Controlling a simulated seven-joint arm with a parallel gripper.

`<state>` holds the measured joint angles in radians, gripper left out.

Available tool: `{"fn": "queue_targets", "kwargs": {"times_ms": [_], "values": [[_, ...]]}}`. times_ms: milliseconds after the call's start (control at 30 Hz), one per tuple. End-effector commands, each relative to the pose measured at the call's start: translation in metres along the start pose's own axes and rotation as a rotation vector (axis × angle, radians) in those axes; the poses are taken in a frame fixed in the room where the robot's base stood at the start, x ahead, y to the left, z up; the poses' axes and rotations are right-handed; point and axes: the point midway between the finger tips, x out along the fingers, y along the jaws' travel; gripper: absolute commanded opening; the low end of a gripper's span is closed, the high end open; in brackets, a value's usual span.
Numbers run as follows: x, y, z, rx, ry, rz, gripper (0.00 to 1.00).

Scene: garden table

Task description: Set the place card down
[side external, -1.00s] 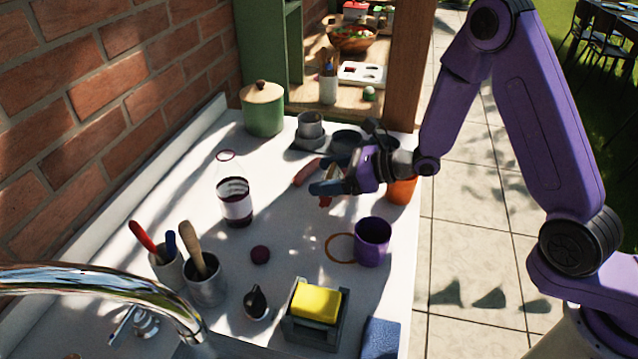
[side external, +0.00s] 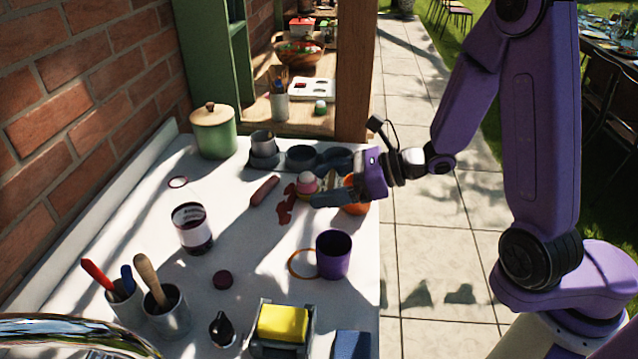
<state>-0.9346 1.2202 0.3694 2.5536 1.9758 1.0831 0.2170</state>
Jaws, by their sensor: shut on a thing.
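My gripper (side external: 322,193) is above the right part of the white counter (side external: 265,238), reaching in from the right. Its blue-grey fingers are shut on a small pale piece that I take to be the place card (side external: 329,180). Only a sliver of it shows; the fingers hide the rest, and any writing is too small to see. I cannot tell whether its lower edge touches the counter. A dark red patch (side external: 286,207) and a pink-and-white round thing (side external: 307,183) appear just left of the fingers.
An orange pot (side external: 356,209) is partly behind the gripper. A purple cup (side external: 333,254) stands nearer the camera. Dark round bowls (side external: 302,158) and a green lidded pot (side external: 213,132) are farther back. A labelled jar (side external: 191,229) stands left.

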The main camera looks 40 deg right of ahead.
Motion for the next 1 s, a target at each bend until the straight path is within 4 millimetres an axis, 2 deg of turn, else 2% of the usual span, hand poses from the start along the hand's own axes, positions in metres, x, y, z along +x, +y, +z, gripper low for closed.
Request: {"fn": "queue_targets", "kwargs": {"times_ms": [233, 333, 467, 600, 700, 833, 1000], "values": [[-0.012, 0.004, 0.001, 0.0, 0.0, -0.002, 0.44], [-0.017, -0.004, 0.001, 0.009, 0.0, -0.025, 0.44], [-0.035, -0.038, 0.004, 0.043, 0.002, -0.116, 0.44], [-0.065, -0.084, 0.006, 0.098, 0.003, -0.252, 0.44], [-0.087, -0.111, 0.006, 0.135, 0.003, -0.338, 0.44], [-0.108, -0.134, 0.006, 0.169, 0.001, -0.415, 0.44], [-0.119, -0.144, 0.005, 0.187, 0.001, -0.452, 0.44]]}}
